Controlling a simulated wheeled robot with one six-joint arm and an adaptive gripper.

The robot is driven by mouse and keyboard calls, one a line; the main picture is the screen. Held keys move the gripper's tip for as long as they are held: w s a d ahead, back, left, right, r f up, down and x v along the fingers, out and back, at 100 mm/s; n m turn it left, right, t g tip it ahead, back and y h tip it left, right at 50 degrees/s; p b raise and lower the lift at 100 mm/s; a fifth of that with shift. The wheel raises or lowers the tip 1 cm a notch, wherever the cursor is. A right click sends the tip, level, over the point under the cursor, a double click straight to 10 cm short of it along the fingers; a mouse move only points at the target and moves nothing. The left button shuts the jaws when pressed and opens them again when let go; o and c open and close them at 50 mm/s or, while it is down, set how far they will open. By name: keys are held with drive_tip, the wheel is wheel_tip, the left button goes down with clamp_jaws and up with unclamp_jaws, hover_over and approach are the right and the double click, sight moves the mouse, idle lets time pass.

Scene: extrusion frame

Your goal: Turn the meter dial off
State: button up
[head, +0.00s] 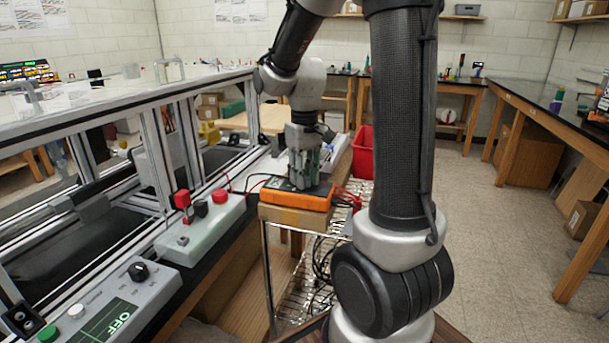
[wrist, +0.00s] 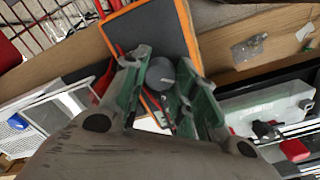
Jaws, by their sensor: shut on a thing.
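The orange meter (head: 297,198) lies on a wooden ledge below my gripper in the head view. In the wrist view its dark face with an orange edge (wrist: 152,36) is tilted across the picture. A grey round dial (wrist: 160,80) sits between my green-padded fingers in the wrist view. My gripper (head: 303,183) points down onto the meter and is shut on the dial. In the head view the fingers hide the dial, and I cannot read its setting.

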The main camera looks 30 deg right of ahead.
drive_tip(key=shift+n, duration=0.6)
drive_tip(key=o, duration=1.1)
drive_tip(key=shift+c, duration=0.2)
wheel_tip(320, 180, up, 12)
drive_tip(key=shift+s, duration=0.1)
